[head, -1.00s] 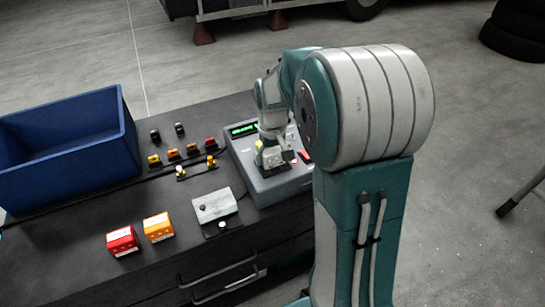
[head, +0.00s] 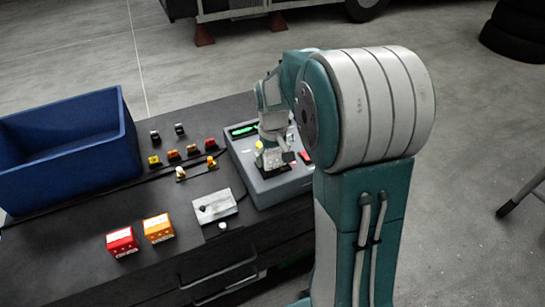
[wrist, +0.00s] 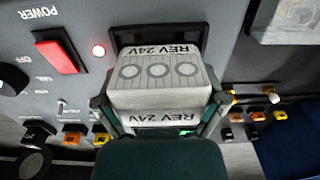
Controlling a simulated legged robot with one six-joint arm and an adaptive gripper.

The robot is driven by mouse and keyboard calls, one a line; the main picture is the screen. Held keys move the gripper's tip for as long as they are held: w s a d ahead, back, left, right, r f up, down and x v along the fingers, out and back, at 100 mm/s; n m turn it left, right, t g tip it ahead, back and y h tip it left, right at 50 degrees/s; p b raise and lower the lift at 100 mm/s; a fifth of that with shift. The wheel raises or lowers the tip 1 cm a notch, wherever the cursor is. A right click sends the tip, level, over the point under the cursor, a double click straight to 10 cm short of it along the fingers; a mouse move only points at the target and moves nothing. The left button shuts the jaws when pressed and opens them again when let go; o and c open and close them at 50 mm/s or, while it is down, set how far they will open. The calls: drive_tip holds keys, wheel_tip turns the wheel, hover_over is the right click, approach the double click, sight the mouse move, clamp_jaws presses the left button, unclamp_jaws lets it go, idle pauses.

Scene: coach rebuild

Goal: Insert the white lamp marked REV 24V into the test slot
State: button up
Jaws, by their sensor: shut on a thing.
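The white lamp marked REV 24V (wrist: 160,80) is a block with three ring marks on its ribbed face. My gripper (wrist: 160,108) is shut on it, one finger at each side. In the wrist view the lamp covers most of the dark-framed test slot (wrist: 117,38), whose rim shows behind it. How deep the lamp sits in the slot I cannot tell. The slot is in the grey tester (head: 242,158). In the head view my gripper (head: 273,153) is low over the tester's top and mostly hides the lamp.
The tester has a red power switch (wrist: 56,52), a lit red light (wrist: 98,51) and a green display (head: 243,130). Several small lamps (head: 173,155) stand left of it. A blue bin (head: 70,160), a red box (head: 122,241) and an orange box (head: 158,228) are farther left.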

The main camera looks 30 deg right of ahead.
drive_tip(key=shift+f, duration=0.55)
drive_tip(key=o, duration=0.9)
drive_tip(key=shift+o, duration=0.2)
drive_tip(key=shift+r, duration=5.5)
